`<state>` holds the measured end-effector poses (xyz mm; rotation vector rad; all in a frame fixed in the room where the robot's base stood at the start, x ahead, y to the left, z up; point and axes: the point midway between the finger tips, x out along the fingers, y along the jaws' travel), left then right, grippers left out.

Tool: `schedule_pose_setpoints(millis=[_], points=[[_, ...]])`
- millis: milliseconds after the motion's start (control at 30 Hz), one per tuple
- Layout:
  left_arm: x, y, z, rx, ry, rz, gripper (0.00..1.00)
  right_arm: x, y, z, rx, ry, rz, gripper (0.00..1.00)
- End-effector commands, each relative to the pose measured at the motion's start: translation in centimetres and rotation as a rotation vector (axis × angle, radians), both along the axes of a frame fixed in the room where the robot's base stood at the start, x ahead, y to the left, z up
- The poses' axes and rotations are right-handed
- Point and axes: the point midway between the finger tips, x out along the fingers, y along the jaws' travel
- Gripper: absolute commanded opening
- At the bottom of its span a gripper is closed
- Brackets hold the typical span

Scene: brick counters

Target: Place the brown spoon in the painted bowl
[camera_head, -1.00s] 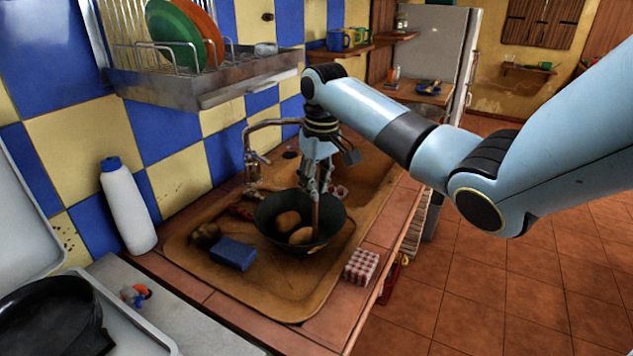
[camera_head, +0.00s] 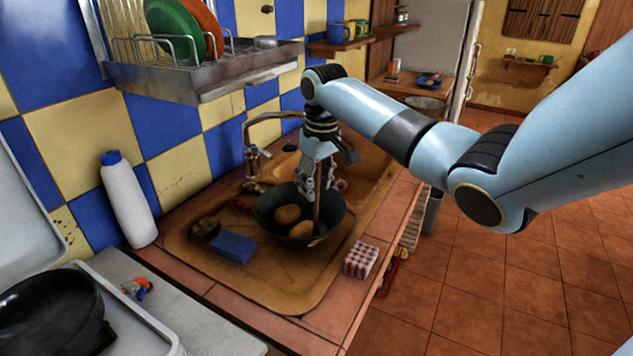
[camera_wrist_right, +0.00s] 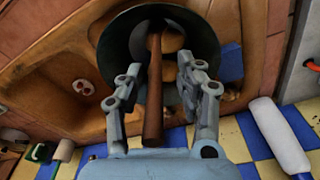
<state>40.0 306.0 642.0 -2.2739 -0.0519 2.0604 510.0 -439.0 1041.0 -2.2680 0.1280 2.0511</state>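The brown spoon (camera_head: 317,207) stands upright, leaning in a dark green bowl (camera_head: 268,213) with brown, egg-shaped things (camera_head: 287,214) in it. Its handle also shows in the right wrist view (camera_wrist_right: 153,100). My right gripper (camera_head: 317,183) is over the bowl, pointing down, with its fingers on either side of the handle. In the right wrist view the gripper (camera_wrist_right: 160,75) is open, with gaps between both fingers and the handle. Another bowl (camera_head: 425,104) is partly visible at the back, behind my arm. I cannot tell which bowl is the painted one. My left gripper is not in view.
The green bowl stands in the brown sink (camera_head: 277,290), by a faucet (camera_head: 250,150) and a blue sponge (camera_head: 233,247). A white bottle (camera_head: 129,203) stands left. A checked box (camera_head: 360,260) is on the right edge. A dish rack (camera_head: 200,75) hangs above.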

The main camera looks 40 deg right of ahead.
Motion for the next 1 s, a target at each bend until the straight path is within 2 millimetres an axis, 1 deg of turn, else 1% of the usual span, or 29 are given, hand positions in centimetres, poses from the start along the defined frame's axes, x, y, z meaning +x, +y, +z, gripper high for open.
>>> schedule_pose_setpoints(millis=[167,267,367,500,700,833,1000], points=[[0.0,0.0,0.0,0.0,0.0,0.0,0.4,0.0,0.0,0.3,0.0,-0.001,0.0,0.36],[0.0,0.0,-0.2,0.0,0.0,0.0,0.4,0.1,0.0,1.3,0.0,-0.004,0.0,0.36],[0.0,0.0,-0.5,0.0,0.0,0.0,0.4,-0.1,-0.1,3.2,-0.003,-0.006,0.002,0.36],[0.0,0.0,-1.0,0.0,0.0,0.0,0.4,-0.4,-0.1,6.5,-0.004,-0.007,0.002,0.36],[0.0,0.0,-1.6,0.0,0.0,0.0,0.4,-0.9,0.0,10.7,-0.002,-0.005,0.0,0.36],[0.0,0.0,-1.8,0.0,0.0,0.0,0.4,-1.0,0.1,12.3,0.001,-0.002,0.0,0.36],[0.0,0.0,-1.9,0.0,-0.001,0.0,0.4,-1.2,0.1,13.1,0.0,0.0,-0.001,0.36]])
